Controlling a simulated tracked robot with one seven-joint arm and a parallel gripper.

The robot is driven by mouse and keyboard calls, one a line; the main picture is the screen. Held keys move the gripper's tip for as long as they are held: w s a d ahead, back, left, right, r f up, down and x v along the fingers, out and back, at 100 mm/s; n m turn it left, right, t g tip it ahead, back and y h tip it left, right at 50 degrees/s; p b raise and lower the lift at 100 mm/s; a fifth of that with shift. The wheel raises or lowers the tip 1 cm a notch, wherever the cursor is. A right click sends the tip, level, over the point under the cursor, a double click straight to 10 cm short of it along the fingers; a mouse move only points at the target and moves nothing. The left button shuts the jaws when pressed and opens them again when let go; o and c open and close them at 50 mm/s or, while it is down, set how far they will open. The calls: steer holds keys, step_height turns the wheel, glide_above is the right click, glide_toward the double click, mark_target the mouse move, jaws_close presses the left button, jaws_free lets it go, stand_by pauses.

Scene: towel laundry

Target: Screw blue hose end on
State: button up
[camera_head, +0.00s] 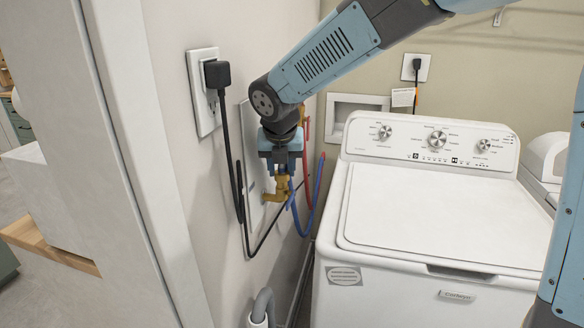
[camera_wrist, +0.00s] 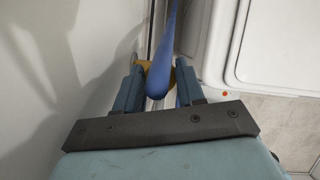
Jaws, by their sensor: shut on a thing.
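My gripper (camera_head: 282,172) points down beside the wall, at the brass valve fitting (camera_head: 277,191). The blue hose (camera_head: 308,225) loops from beside the brass fitting, down and then up to the right. In the wrist view, the blue hose (camera_wrist: 162,62) passes between the fingers of my gripper (camera_wrist: 158,84), with some brass (camera_wrist: 152,68) behind it near the fingertips. My gripper is shut on the blue hose end. The fingers and hose hide the joint, so I cannot tell how far the end sits on the valve.
A white washing machine (camera_head: 430,215) stands close on the right. A red hose (camera_head: 307,170) hangs behind the blue one. A black plug (camera_head: 217,74) sits in the left wall outlet, its cord hanging near my gripper. A grey drain hose (camera_head: 263,303) is below.

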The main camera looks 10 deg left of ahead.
steer(key=shift+f, duration=0.75)
stand_by(0.8)
